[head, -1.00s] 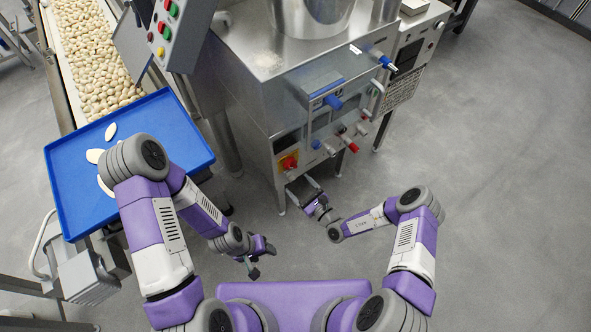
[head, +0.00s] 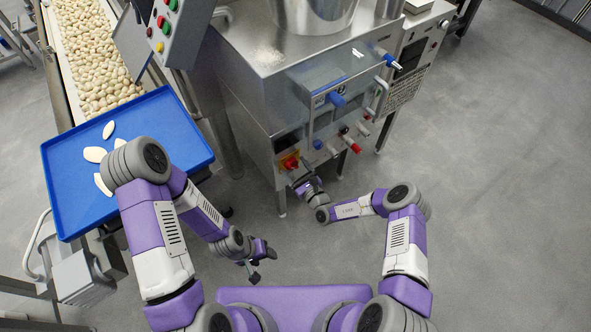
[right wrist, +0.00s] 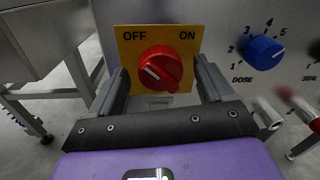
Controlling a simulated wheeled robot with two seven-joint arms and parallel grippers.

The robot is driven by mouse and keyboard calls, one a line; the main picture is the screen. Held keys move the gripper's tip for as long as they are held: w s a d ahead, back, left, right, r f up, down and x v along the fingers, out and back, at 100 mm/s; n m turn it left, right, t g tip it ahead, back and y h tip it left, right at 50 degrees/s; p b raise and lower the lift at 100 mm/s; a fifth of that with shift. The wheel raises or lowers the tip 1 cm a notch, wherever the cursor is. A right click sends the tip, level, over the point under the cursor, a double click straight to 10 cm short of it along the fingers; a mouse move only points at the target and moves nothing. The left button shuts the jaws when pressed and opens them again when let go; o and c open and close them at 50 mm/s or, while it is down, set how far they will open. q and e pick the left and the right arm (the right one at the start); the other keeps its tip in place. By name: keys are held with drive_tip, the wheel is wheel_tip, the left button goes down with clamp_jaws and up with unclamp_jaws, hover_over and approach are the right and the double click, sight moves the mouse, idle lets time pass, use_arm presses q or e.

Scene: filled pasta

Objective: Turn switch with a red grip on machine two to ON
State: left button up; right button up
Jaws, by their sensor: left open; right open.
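The switch with a red grip (right wrist: 160,69) sits on a yellow plate (right wrist: 127,47) marked OFF on the left and ON on the right. Its white mark points up and to the left, toward OFF. In the head view the red switch (head: 290,162) is low on the machine's front. My right gripper (right wrist: 162,80) is open, with one finger on each side of the red grip; I cannot tell whether they touch it. My right gripper (head: 298,180) also shows at the machine in the head view. My left gripper (head: 258,262) is open and empty, low and away from the machine.
A blue dose knob (right wrist: 264,53) is right of the switch. Red-tipped and blue-tipped levers (head: 352,146) stick out of the machine front (head: 262,120). A blue tray (head: 62,190) with pasta pieces stands at the left. The floor at right is clear.

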drive_tip(key=c, duration=1)
drive_tip(key=m+p, duration=0.1)
drive_tip(key=m, duration=0.3)
drive_tip(key=shift+d+m, duration=0.1)
drive_tip(key=shift+m, duration=0.2)
drive_tip(key=m+p, duration=0.1)
drive_tip(key=m, duration=0.3)
drive_tip(key=shift+g, duration=0.3)
drive_tip(key=m, duration=0.4)
drive_tip(key=shift+d+f+m, duration=0.1)
drive_tip(key=shift+m, duration=0.2)
drive_tip(key=shift+m+g+b, duration=0.3)
drive_tip(key=shift+m, duration=1.7)
drive_tip(key=o, duration=1)
drive_tip(key=shift+w, duration=0.1)
